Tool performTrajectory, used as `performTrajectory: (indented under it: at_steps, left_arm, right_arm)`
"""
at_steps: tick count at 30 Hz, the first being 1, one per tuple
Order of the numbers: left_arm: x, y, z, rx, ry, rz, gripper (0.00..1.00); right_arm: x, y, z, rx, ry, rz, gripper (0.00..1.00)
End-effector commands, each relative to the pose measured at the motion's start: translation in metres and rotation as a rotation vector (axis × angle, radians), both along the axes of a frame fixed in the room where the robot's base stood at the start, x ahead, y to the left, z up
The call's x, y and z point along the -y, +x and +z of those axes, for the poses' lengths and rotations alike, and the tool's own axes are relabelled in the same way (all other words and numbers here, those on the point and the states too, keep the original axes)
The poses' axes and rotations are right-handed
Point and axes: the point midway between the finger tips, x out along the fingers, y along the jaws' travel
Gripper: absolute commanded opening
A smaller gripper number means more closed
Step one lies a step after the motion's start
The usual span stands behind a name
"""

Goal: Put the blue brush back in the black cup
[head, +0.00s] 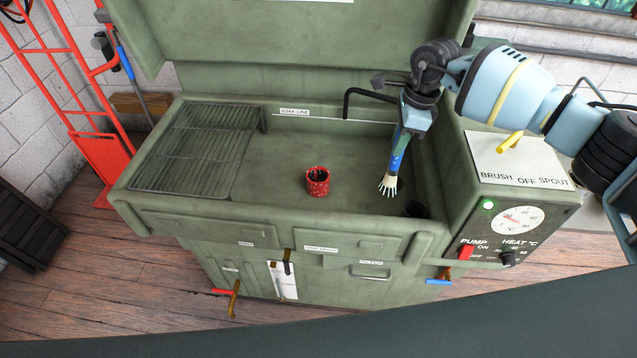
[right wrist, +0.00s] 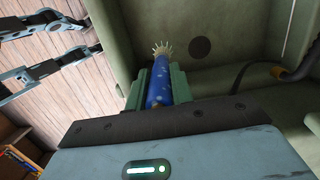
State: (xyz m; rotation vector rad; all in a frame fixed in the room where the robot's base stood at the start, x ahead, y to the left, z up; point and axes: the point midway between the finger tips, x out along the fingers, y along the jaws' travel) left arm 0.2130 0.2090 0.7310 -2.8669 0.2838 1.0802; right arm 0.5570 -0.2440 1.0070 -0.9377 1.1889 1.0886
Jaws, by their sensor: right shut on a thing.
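The blue brush (head: 399,155) is in my right gripper (head: 408,128) and hangs over the right part of the washer basin, pale bristles down and slightly tilted. In the right wrist view, the green fingers of the right gripper (right wrist: 157,88) are shut on the speckled blue handle of the brush (right wrist: 159,80), with the bristles beyond the fingertips. The black cup (head: 415,209) is at the basin's front right corner, below and to the right of the bristles, apart from them. It is small and dark, so its inside is hard to see. My left gripper is not seen in the head view.
A red cup (head: 317,181) stands mid-basin with dark contents. A wire rack (head: 196,150) covers the basin's left side. A black spout (head: 368,93) reaches over the back right. The control panel (head: 515,215) borders the right. The basin floor between rack and red cup is clear.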

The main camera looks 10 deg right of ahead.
Motion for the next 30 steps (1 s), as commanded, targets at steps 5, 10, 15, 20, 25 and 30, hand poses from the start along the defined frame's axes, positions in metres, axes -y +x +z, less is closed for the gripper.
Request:
performTrajectory:
  at_steps: [5,10,15,20,25,30]
  left_arm:
    - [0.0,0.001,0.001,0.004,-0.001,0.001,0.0]
    - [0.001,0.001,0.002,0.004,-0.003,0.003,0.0]
    - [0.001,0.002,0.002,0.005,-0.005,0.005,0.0]
    - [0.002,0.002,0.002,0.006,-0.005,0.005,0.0]
    - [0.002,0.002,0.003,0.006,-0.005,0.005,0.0]
    - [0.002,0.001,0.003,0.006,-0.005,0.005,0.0]
  right_arm:
    - [0.012,-0.015,0.001,0.001,0.001,0.0,0.0]
    - [0.022,-0.029,0.001,0.001,0.0,-0.001,0.0]
    - [0.033,-0.043,0.001,0.001,0.001,0.0,0.0]
    - [0.043,-0.056,0.001,0.002,0.001,-0.001,0.0]
    - [0.05,-0.068,0.0,0.001,0.001,0.0,0.0]
    - [0.053,-0.071,0.001,0.002,0.001,0.0,0.0]
